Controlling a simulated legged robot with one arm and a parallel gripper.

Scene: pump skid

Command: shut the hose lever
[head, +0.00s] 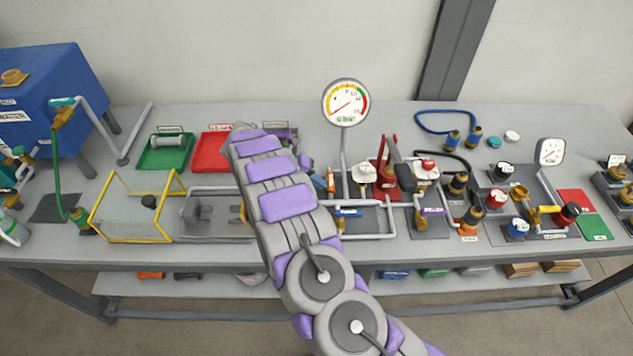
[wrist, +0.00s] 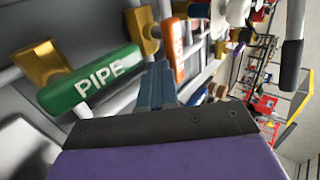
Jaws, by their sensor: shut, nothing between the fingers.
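The orange lever (wrist: 178,50), its lettering steep and partly cut by the view but looking like HOSE, runs beside brass fittings in the wrist view. It also shows just right of my arm in the head view (head: 331,180).
A tall gauge (head: 346,104) stands behind the levers. Red parts (head: 385,178) and a blue-handled valve (head: 348,212) crowd the right side. A yellow frame (head: 130,210) and green (head: 165,152) and red trays stand left. The bench front edge is clear.

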